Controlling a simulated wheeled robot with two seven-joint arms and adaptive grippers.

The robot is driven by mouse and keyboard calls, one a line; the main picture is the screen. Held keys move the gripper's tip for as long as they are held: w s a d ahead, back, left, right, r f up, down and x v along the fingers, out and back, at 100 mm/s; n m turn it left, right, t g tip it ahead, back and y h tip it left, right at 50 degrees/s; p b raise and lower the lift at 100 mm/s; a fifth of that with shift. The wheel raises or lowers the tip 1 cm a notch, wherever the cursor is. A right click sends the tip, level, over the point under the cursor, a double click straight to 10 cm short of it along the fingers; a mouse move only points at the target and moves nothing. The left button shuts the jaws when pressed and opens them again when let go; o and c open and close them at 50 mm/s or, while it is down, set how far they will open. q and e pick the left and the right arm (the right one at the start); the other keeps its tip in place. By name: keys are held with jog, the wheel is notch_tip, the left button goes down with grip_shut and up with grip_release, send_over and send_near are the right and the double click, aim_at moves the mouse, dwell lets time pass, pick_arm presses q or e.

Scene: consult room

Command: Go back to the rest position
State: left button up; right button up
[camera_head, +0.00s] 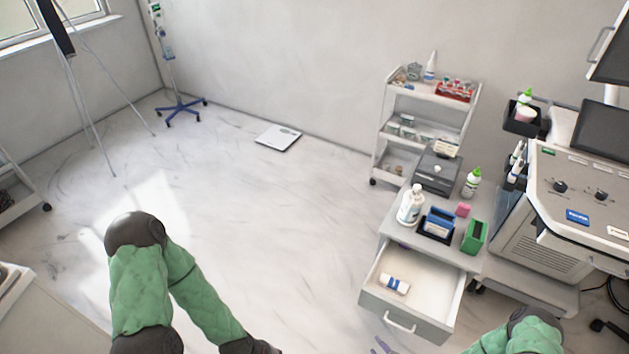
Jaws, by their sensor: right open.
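My right gripper (381,346) shows only as small purple-grey finger parts at the bottom edge, just below and left of the open drawer (398,318). It is open, and I see nothing between its fingers. Most of it is cut off by the frame. My right arm, in a green sleeve, shows at the bottom right. My left arm, also green-sleeved, bends at the lower left and runs down to the bottom edge. Its gripper is out of the picture.
The pulled-out drawer holds a white-and-blue bottle (394,284). Its cabinet (484,262) carries bottles and boxes. A white trolley (376,146) stands behind, a medical machine (580,190) at right. A scale (278,138) and IV stand (181,107) are farther back. Middle floor is clear.

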jog(key=s+a+r+m+g+y+p, duration=0.1)
jog(key=s+a+r+m+g, duration=0.5)
jog(key=a+r+m+g, duration=0.3)
jog(key=a+m, duration=0.3)
jog(key=shift+s+r+g, duration=0.3)
jog(key=shift+s+r, duration=0.05)
jog(key=shift+s, duration=0.05)
